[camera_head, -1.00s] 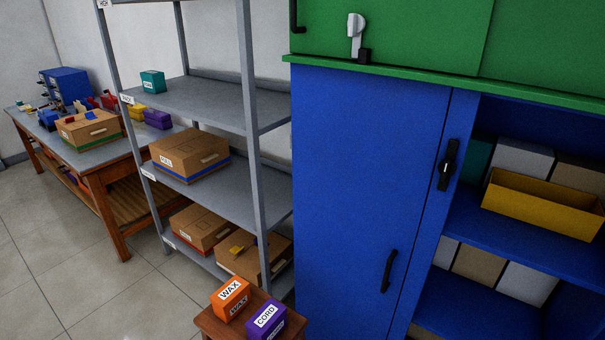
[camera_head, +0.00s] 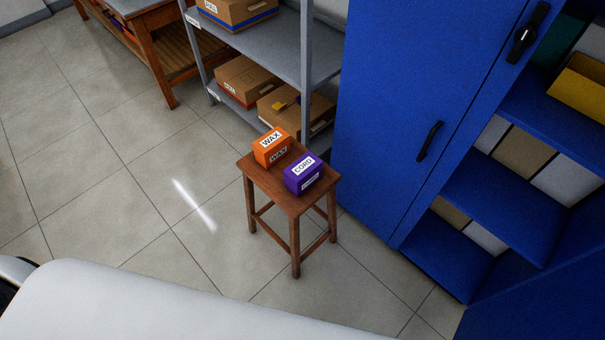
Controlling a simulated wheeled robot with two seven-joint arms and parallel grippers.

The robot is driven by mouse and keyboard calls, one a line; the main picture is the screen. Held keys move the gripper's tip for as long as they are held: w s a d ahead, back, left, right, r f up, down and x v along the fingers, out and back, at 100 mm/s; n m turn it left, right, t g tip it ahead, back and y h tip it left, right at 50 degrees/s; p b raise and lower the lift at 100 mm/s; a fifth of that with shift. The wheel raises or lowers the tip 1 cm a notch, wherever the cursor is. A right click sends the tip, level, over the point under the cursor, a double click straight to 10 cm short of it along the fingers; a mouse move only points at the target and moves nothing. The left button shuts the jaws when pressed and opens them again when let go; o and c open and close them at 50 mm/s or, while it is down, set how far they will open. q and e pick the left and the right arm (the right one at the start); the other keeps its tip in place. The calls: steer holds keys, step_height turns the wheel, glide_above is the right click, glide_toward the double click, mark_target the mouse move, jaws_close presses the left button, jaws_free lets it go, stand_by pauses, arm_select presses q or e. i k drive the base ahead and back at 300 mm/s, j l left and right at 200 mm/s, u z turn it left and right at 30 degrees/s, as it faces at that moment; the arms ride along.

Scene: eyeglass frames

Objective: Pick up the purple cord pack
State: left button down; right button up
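The purple cord pack (camera_head: 304,176) is a small box with a white label reading CORD. It sits on the right part of a brown wooden stool (camera_head: 258,174). An orange wax pack (camera_head: 271,148) stands next to it on the stool's far left part. Neither gripper shows in the head view.
A blue cabinet (camera_head: 391,100) with a closed door and open shelves stands right of the stool. A grey shelf rack (camera_head: 269,41) with cardboard boxes (camera_head: 296,110) stands behind it. A wooden workbench (camera_head: 168,60) is at the upper left. The tiled floor (camera_head: 130,190) left of the stool is clear.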

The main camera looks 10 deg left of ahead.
mark_target(302, 174)
steer(key=j+z, duration=0.2)
steer(key=j, duration=0.4)
steer(key=i+j+z, duration=0.15)
steer(key=j, duration=0.5)
steer(key=j+z, duration=0.2)
steer(key=j, duration=0.4)
steer(key=k+j+z, duration=0.2)
steer(key=j, duration=0.4)
steer(key=j+z, duration=0.2)
steer(key=j, duration=0.4)
steer(key=k+j+z, duration=0.15)
steer(key=j, duration=0.45)
steer(key=i, duration=0.05)
